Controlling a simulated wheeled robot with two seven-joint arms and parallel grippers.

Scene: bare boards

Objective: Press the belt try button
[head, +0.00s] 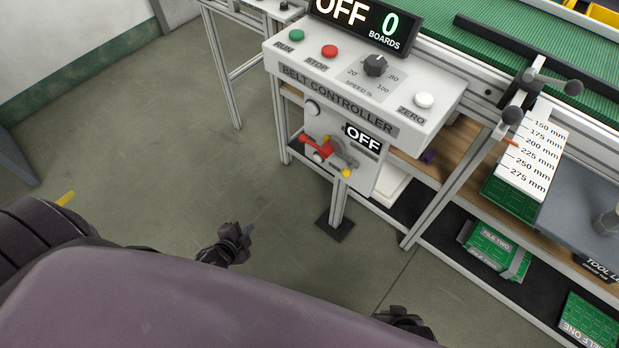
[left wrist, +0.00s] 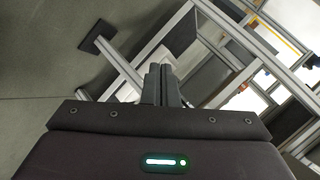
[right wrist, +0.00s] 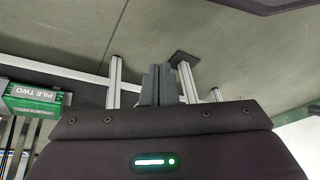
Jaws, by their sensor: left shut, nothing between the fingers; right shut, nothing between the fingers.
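The belt controller (head: 335,100) is a pale box on a post, at the upper middle of the head view. Its top has a green RUN button (head: 296,34), a red STOP button (head: 329,51), a speed knob (head: 375,65) and a white ZERO button (head: 424,100). My left gripper (head: 246,236) is shut and empty, below and left of the controller. My right gripper (right wrist: 158,84) is shut and empty, apart from it.
A display (head: 360,22) reads OFF and 0 BOARDS. A green belt (head: 480,55) runs behind. To the right are a millimetre scale (head: 535,158), a clamp with dark knobs (head: 530,85) and shelves with green boards (head: 495,250). Open floor (head: 150,150) lies left.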

